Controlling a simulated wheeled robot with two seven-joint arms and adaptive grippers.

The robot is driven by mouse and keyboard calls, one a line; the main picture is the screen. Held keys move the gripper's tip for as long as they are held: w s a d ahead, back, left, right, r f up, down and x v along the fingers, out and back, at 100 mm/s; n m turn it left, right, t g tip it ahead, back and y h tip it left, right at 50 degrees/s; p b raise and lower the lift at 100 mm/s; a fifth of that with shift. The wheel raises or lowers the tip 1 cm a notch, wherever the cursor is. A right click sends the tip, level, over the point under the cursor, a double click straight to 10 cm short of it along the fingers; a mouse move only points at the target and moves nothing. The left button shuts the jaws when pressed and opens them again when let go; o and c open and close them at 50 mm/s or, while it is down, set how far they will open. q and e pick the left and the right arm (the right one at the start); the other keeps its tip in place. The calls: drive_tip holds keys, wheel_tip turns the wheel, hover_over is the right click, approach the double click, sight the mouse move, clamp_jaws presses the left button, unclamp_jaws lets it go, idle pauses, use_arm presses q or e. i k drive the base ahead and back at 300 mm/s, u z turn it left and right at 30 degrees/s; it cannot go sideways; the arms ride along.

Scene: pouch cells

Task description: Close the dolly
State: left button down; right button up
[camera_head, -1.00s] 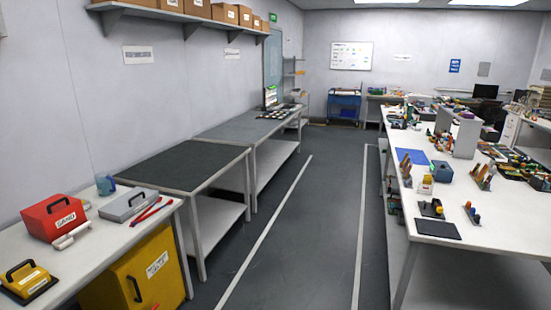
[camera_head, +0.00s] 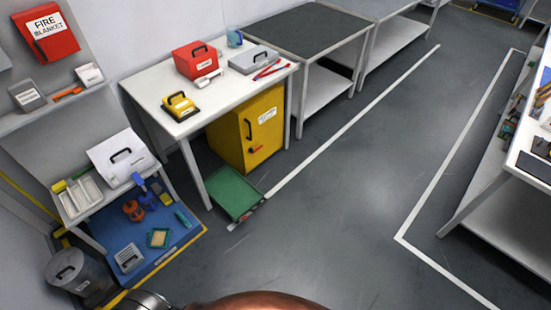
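No thing in view is clearly labelled as a dolly. A low green tray-like thing (camera_head: 235,192) with a raised rim sits on the floor by the front leg of the white table, and it may be the dolly. I cannot make out wheels or a lid on it. A yellow cabinet (camera_head: 249,135) with a dark handle stands shut under the table, behind the green thing. Neither of my grippers is in view.
A white table (camera_head: 222,103) holds a red box (camera_head: 196,63), a yellow case (camera_head: 180,106) and a grey case. A blue mat (camera_head: 165,229) with several items lies left. A grey lidded bin (camera_head: 78,274) stands at lower left. Open floor (camera_head: 345,200) lies to the right.

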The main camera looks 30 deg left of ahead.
sight(232, 191)
drive_tip(key=z, duration=0.05)
drive_tip(key=k, duration=0.55)
drive_tip(key=u, duration=0.95)
drive_tip(key=i, duration=1.55)
drive_tip(key=z, duration=0.35)
drive_tip(key=i, duration=0.5)
drive_tip(key=z, duration=0.4)
